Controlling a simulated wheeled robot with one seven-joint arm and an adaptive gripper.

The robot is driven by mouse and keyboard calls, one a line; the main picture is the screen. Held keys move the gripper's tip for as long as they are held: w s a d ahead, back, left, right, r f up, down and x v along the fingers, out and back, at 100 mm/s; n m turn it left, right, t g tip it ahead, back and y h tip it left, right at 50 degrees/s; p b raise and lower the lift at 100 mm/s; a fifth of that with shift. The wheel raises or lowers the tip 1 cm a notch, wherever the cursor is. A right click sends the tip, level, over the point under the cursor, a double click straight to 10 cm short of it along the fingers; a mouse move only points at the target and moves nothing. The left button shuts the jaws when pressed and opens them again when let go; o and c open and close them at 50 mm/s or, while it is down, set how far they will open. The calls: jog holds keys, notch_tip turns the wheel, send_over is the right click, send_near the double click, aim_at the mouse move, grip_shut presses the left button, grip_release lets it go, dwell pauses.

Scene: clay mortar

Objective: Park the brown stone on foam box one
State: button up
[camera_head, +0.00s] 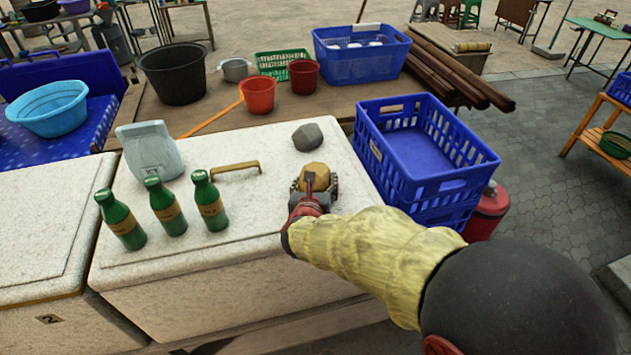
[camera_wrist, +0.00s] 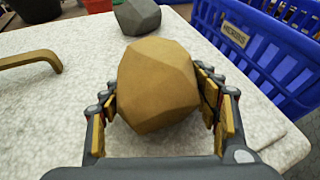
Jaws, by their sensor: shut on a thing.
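The brown stone (camera_wrist: 157,85) is a faceted tan rock held between the fingers of my gripper (camera_wrist: 160,105). In the head view the brown stone (camera_head: 315,171) shows at the end of my gripper (camera_head: 315,185), over the right part of a white foam box lid (camera_head: 260,221). I cannot tell whether the stone touches the lid. Another foam box (camera_head: 40,225), with a label reading 2 on its front, stands to the left. No number shows on the box under my gripper.
A grey stone (camera_head: 307,137) lies on the lid just behind the brown stone. Green bottles (camera_head: 165,207), an ice bag (camera_head: 150,150) and a lid handle (camera_head: 235,167) are to the left. A blue crate (camera_head: 420,155) stands close on the right. The lid's front middle is clear.

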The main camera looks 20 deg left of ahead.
jog(key=shift+r, duration=0.15)
jog(key=o, duration=1.6)
jog(key=shift+f, duration=0.25)
jog(key=o, duration=0.4)
jog(key=shift+o, duration=0.5)
jog(key=shift+r, duration=0.1)
jog(key=shift+s+r, duration=0.15)
jog(key=shift+s, duration=0.1)
jog(key=p+v, duration=0.2)
jog(key=v, duration=0.8)
jog(key=shift+s+r+p, duration=0.2)
jog(key=shift+p, duration=0.2)
jog(key=shift+s+d+r, duration=0.15)
jog(key=shift+s+d, duration=0.05)
jog(key=shift+s, duration=0.35)
